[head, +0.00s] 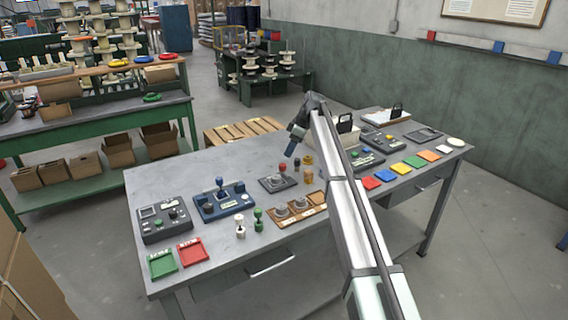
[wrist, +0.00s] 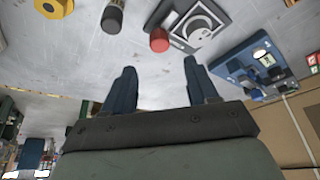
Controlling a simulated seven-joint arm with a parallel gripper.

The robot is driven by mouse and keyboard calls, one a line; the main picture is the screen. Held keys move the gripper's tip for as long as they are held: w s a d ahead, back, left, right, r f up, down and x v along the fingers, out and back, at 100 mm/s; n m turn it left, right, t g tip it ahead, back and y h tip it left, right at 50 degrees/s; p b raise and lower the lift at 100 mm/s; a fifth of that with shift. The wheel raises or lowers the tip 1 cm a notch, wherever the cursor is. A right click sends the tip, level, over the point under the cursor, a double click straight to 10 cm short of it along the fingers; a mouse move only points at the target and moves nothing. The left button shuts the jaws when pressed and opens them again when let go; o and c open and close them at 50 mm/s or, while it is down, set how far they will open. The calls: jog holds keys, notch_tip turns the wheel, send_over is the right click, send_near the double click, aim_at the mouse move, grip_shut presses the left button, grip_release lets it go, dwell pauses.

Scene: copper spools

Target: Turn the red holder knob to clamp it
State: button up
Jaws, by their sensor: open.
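The red holder knob (head: 282,168) stands at the dark grey holder plate (head: 272,185) in the middle of the grey table. In the wrist view the knob (wrist: 159,40) shows as a red-topped cylinder beside the plate with its round disc (wrist: 200,24). My gripper (head: 290,152) hangs just above and behind the knob in the head view. In the wrist view its two blue fingers (wrist: 162,70) are spread apart with nothing between them. The knob lies beyond the fingertips, roughly in line with the gap. I see no contact with it.
A blue device (head: 222,199) and a grey control box (head: 164,222) stand to the left. A brown tray with round fittings (head: 297,209) lies in front. Brass pieces (head: 308,175) stand close by on the right. The table's left back area is clear.

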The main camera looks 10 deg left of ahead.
aim_at(283, 164)
jog(key=x, duration=0.8)
jog(key=shift+c, duration=0.5)
jog(key=c, duration=0.9)
jog(key=shift+c, duration=0.2)
jog(key=shift+d+m, duration=0.1)
jog(key=shift+m, duration=0.2)
jog(key=m+t, duration=0.1)
jog(key=m, duration=0.2)
jog(key=shift+s+t, duration=0.15)
jog(key=shift+t, duration=0.15)
jog(key=shift+m+t+h, duration=0.6)
jog(key=shift+m, duration=1.6)
jog(key=o, duration=1)
